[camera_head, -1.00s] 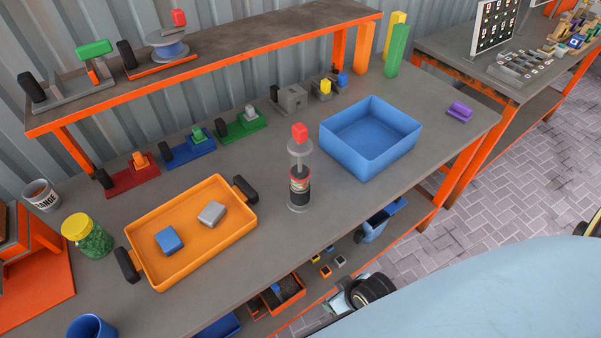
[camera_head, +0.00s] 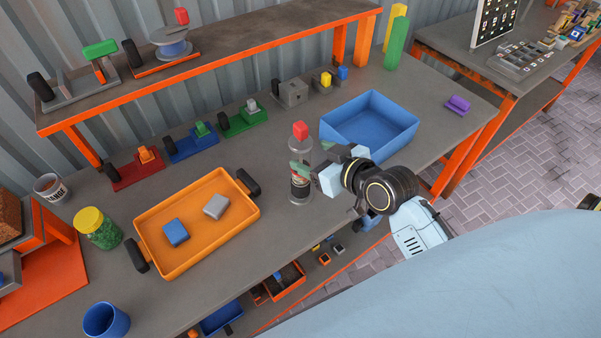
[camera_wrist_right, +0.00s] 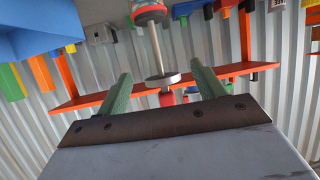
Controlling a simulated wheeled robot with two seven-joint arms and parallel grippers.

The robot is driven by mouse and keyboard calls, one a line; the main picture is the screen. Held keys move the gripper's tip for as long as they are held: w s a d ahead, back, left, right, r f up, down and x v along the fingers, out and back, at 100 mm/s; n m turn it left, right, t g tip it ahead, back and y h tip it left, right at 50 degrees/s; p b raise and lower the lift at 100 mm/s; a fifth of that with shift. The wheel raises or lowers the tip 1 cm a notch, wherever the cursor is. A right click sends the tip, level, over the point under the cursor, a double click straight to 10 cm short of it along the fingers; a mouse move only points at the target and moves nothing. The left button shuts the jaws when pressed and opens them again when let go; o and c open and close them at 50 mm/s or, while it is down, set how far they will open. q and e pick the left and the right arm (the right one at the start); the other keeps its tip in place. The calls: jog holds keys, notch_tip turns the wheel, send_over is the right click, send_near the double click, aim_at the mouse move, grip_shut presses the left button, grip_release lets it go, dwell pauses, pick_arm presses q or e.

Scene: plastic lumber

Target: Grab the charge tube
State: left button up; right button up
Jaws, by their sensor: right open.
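The charge tube (camera_head: 300,188) stands upright on the grey workbench in the head view. It is a clear cylinder with a dark, red-banded label low down and a red knob on top. My right gripper (camera_head: 309,166) is open at its right side, with a green fingertip overlapping the tube's middle. In the right wrist view the tube's rod and grey disc (camera_wrist_right: 163,80) show between the two green fingers, with a gap to each. Whether the fingers touch the tube is not clear. My left gripper is not in view.
A blue bin (camera_head: 370,146) stands just behind my right gripper. An orange tray (camera_head: 190,254) with a blue and a grey block lies left of the tube. A raised shelf (camera_head: 225,62) runs along the back. Bare bench top lies between tray and tube.

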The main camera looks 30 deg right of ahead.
jog(key=shift+x, duration=3.5)
jog(key=shift+r, duration=0.1)
grip_shut()
